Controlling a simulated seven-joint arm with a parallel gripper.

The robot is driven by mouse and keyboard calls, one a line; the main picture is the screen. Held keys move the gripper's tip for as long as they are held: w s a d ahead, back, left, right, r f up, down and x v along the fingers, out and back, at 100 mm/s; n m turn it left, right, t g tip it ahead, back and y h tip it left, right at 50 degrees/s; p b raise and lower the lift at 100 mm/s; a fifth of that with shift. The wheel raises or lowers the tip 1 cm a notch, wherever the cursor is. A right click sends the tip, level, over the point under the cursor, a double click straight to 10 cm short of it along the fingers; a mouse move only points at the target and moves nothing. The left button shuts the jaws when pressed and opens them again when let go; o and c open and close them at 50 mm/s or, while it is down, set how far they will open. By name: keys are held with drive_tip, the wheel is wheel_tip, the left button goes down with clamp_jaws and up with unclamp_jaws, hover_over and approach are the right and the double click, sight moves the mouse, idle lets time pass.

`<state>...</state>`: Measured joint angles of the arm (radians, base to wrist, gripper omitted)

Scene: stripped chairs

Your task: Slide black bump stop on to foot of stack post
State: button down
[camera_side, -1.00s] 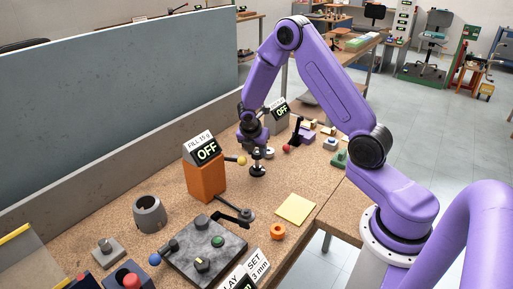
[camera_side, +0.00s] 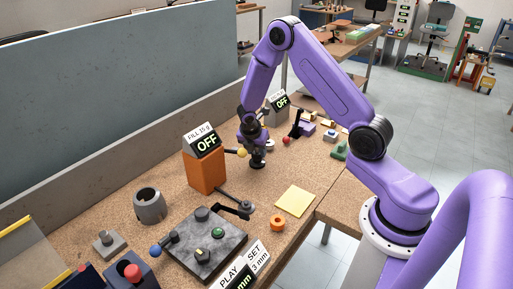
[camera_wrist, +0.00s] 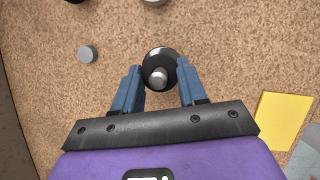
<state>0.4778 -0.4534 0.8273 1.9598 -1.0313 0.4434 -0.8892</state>
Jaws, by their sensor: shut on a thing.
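My gripper (camera_side: 256,150) is low over the middle of the bench, behind the orange block's right side. In the wrist view its two blue fingers (camera_wrist: 159,70) are closed on a black round piece, the bump stop (camera_wrist: 148,60). A grey post end (camera_wrist: 159,78) shows in the middle of the black round. The two appear lined up, but I cannot tell how far the bump stop is down around the post. In the side view the dark foot of the post (camera_side: 257,165) shows just under the fingers; the rest is hidden by the gripper.
An orange block (camera_side: 206,175) with an OFF display stands close at left, its yellow-knobbed lever (camera_side: 241,152) near my gripper. A small grey cylinder (camera_wrist: 87,54) is left of the fingers. A yellow sheet (camera_side: 295,201) lies toward the front edge. Bench between is clear.

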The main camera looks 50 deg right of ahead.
drive_tip(key=shift+f, duration=0.2)
drive_tip(key=c, duration=0.5)
unclamp_jaws()
drive_tip(key=shift+c, duration=0.2)
drive_tip(key=v, duration=1.6)
drive_tip(key=s+a+r+m+y, duration=0.1)
drive_tip(key=s+a+r+m, duration=0.1)
drive_tip(key=s+a+r, duration=0.3)
drive_tip(key=s+a+m+y, duration=0.2)
drive_tip(key=s+a+m, duration=0.1)
drive_tip(key=s, duration=1)
drive_tip(key=s+a+m+g+y, duration=0.1)
drive_tip(key=s+a+m, duration=0.2)
drive_tip(key=s, duration=1)
drive_tip(key=a, duration=0.2)
drive_tip(key=shift+a+r+y, duration=0.35)
drive_tip(key=shift+y, duration=0.05)
